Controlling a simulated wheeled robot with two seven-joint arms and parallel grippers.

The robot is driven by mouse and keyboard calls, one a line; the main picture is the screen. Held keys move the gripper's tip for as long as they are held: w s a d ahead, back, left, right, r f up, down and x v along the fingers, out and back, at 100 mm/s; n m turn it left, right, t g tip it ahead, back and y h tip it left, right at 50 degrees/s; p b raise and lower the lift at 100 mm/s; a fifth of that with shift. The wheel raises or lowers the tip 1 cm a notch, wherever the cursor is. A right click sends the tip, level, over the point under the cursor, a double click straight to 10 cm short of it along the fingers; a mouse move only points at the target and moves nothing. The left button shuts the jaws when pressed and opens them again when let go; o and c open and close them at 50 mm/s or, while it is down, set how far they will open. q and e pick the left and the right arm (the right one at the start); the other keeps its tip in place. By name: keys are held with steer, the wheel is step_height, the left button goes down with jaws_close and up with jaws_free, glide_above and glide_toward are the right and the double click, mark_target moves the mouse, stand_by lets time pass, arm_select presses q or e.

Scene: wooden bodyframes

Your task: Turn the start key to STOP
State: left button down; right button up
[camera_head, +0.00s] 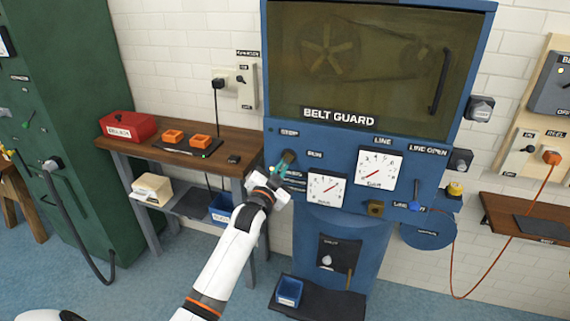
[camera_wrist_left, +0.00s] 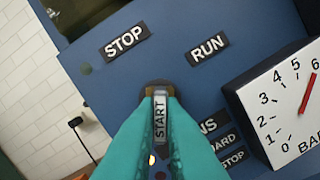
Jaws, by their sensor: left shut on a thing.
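The start key (camera_wrist_left: 159,118) shows in the left wrist view as a narrow grey tab lettered START, in front of a dark brass-rimmed lock. My left gripper (camera_wrist_left: 160,104), with teal fingers, is shut on the key, one finger on each side. The STOP label (camera_wrist_left: 125,42) is up and left of the key; the RUN label (camera_wrist_left: 208,47) is up and right. In the head view my left gripper (camera_head: 284,167) is at the left of the blue panel (camera_head: 335,145), and the fingers mostly hide the key. Its exact turn is hard to read. My right gripper is not in view.
Two white dial gauges (camera_head: 326,189) (camera_head: 380,167) sit right of the key. The belt guard (camera_head: 350,65) is above. A wooden bench (camera_head: 170,143) with a red box (camera_head: 127,126) stands to the left. A blue bin (camera_head: 289,291) is below the panel.

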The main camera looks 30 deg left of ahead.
arm_select(q)
steer(key=n, duration=0.2)
steer(key=n+p, duration=0.1)
steer(key=n, duration=0.1)
steer(key=n+y, duration=0.1)
steer(key=n, duration=0.1)
steer(key=shift+r, duration=0.35)
steer(key=c, duration=1.9)
jaws_free()
steer(key=shift+f+n, duration=0.1)
steer(key=shift+n, duration=0.3)
steer(key=shift+c, duration=0.2)
steer(key=o, duration=0.5)
steer(key=shift+a+f, duration=0.15)
